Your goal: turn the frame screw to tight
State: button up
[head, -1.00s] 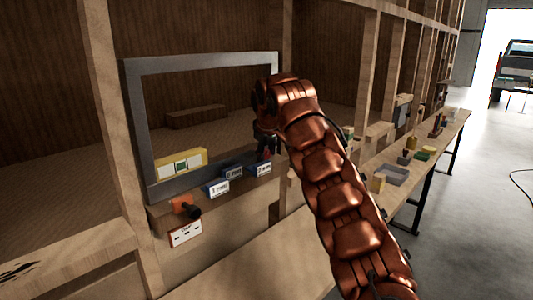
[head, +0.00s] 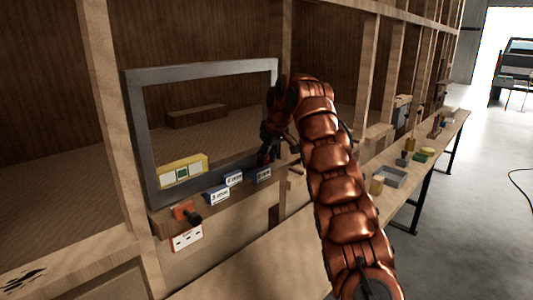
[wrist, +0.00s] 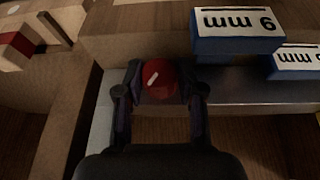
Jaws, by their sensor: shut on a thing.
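The frame screw (wrist: 160,80) is a round red knob with a short white mark. In the wrist view the mark slants up to the right. My gripper (wrist: 161,90) is shut on the screw, with a dark finger on each side of it. In the head view my gripper (head: 268,147) is at the lower right corner of the grey window frame (head: 200,70). Only a little red shows there, and my gripper and arm cover the rest of the screw.
Blue blocks with white mm labels (head: 233,179) stand along the lower frame edge. A yellow spirit level (head: 183,170) lies at its left. Below are an orange and black tool (head: 187,212) and a white plate (head: 187,238). A long bench with small items extends at right.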

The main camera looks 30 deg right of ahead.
jog(key=y+p, duration=0.1)
jog(key=p, duration=0.2)
jog(key=y+p, duration=0.2)
jog(key=p, duration=0.1)
jog(key=shift+d+r+m+g, duration=0.15)
jog(key=shift+r+m+g, duration=0.15)
jog(key=shift+m+g, duration=0.1)
jog(key=y+p, duration=0.2)
jog(key=p, duration=0.1)
jog(key=shift+d+f+p, duration=0.1)
jog(key=shift+f+p, duration=0.05)
jog(key=shift+p, duration=0.25)
jog(key=shift+f+p, duration=0.15)
jog(key=shift+p, duration=0.15)
jog(key=o, duration=1.1)
jog(key=shift+o, duration=0.2)
jog(key=shift+f+b, duration=0.25)
jog(key=shift+b, duration=0.85)
